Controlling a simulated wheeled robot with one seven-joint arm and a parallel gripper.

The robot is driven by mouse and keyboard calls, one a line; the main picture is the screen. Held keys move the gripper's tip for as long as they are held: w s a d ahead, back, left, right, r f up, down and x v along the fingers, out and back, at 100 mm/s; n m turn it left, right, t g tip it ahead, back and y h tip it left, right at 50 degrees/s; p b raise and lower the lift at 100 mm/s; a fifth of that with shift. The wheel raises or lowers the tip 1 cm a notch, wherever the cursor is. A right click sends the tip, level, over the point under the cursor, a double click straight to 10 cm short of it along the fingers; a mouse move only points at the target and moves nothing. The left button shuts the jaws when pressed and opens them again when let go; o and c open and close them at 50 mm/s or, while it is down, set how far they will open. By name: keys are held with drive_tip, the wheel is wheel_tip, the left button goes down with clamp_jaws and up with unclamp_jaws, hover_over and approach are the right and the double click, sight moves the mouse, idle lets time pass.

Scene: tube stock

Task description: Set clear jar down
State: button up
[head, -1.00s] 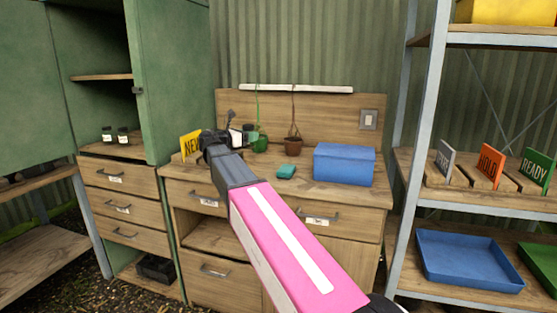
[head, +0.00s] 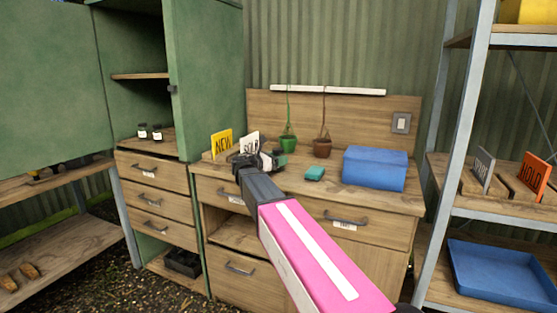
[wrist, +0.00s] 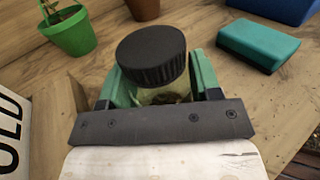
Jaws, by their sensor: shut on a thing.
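The clear jar (wrist: 165,96) with a black ridged lid (wrist: 151,52) stands between the green fingers of my gripper (wrist: 160,88) in the wrist view. The fingers are shut on its sides, and it looks about upright. In the head view my gripper (head: 268,160) is over the left part of the wooden bench top (head: 300,186), just right of the white sign. The jar is mostly hidden there behind my gripper. I cannot tell whether its base touches the wood.
A yellow NEW sign (head: 222,144) and a white sign (head: 249,144) stand left of my gripper. A green pot (head: 288,144), a brown pot (head: 322,147), a teal block (head: 315,173) and a blue box (head: 375,168) are behind and right. Bare wood lies between them.

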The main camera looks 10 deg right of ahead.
drive_tip(key=shift+f, duration=0.1)
drive_tip(key=o, duration=0.8)
drive_tip(key=shift+c, duration=0.2)
drive_tip(key=v, duration=1.2)
